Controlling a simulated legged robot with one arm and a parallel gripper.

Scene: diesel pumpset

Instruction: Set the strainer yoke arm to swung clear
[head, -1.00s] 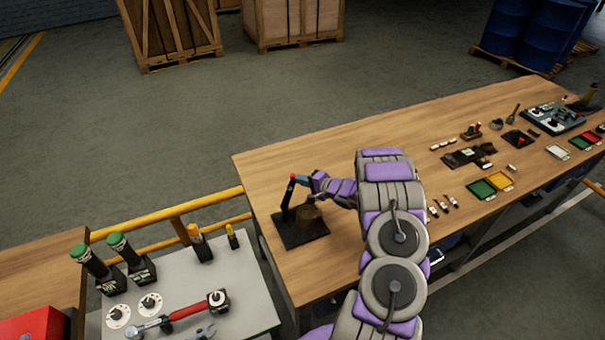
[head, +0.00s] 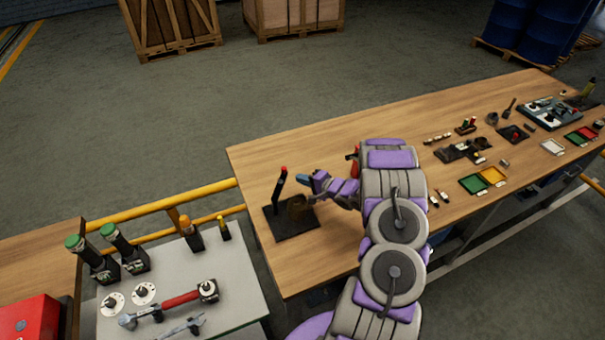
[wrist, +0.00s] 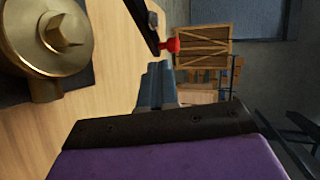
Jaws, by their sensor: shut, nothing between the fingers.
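The strainer's yoke arm (head: 279,190) is a dark bar with a red knob (head: 284,169) at its top. In the head view it stands steeply up, leaning slightly, at the left side of a black base plate (head: 292,222). The brass strainer body (head: 299,207) sits on the plate to its right; it fills the upper left of the wrist view (wrist: 45,45). My gripper (head: 303,178) is shut and empty, just right of the red knob with a small gap. The wrist view shows its blue fingertips (wrist: 157,85) below the knob (wrist: 170,45).
The wooden bench (head: 345,140) is bare behind the plate. Small parts and trays (head: 482,180) lie on its right half. A grey side table (head: 185,270) with tools and green-capped bottles stands at left, by a yellow rail (head: 150,208).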

